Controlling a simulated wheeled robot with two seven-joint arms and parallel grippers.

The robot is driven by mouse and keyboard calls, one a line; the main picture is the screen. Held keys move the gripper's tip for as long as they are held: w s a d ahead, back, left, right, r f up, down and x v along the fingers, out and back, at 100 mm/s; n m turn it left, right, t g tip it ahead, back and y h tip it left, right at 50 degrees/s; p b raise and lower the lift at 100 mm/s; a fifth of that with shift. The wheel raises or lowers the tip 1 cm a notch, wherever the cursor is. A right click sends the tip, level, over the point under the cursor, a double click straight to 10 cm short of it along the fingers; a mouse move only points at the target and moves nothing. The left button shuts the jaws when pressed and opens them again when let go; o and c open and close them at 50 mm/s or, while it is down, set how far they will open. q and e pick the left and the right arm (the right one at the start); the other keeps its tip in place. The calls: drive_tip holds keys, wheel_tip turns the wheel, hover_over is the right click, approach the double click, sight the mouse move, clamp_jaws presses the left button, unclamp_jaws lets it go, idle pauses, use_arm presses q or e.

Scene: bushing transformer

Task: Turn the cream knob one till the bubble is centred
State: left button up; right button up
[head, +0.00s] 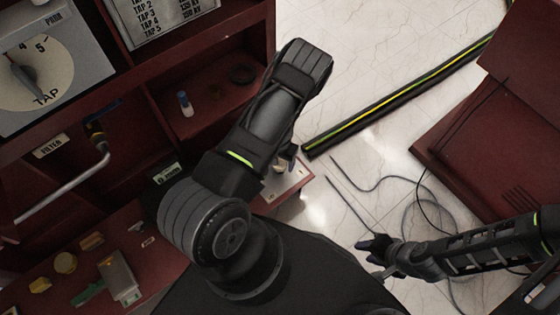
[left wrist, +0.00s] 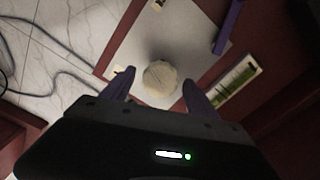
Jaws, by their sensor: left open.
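The cream knob (left wrist: 160,77) is round with a scalloped edge and sits on a pale plate (left wrist: 128,52). In the left wrist view my left gripper (left wrist: 159,80) is open, with one dark finger on each side of the knob and a gap at both sides. In the head view this gripper (head: 285,164) is largely hidden behind my own forearm, beside the plate (head: 290,185). A level vial with a yellow-green strip (left wrist: 238,84) lies right of the knob; its bubble is too blurred to place. My right gripper (head: 377,258) is open and empty above the floor.
A second small knob (left wrist: 157,4) sits at the plate's far edge, near a purple bar (left wrist: 229,27). Red cabinet shelves hold a tap dial (head: 35,70), a bent grey lever (head: 70,185) and small parts. A black-yellow strip (head: 400,95) and loose cables (head: 385,180) lie on the tiled floor.

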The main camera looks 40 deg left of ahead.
use_arm(q)
drive_tip(key=shift+c, duration=0.5)
drive_tip(key=c, duration=1.3)
drive_tip(key=shift+o, duration=0.2)
drive_tip(key=shift+n, duration=0.4)
drive_tip(key=n+b, duration=0.1)
drive_tip(key=n, duration=0.1)
drive_tip(key=shift+n, duration=0.3)
drive_tip(key=n+b, duration=0.1)
drive_tip(key=n, duration=0.2)
drive_tip(key=shift+n, duration=0.3)
drive_tip(key=n, duration=0.4)
drive_tip(key=shift+n+b, duration=0.3)
drive_tip(key=shift+b, duration=0.05)
drive_tip(key=n, duration=0.4)
drive_tip(key=shift+n, duration=0.3)
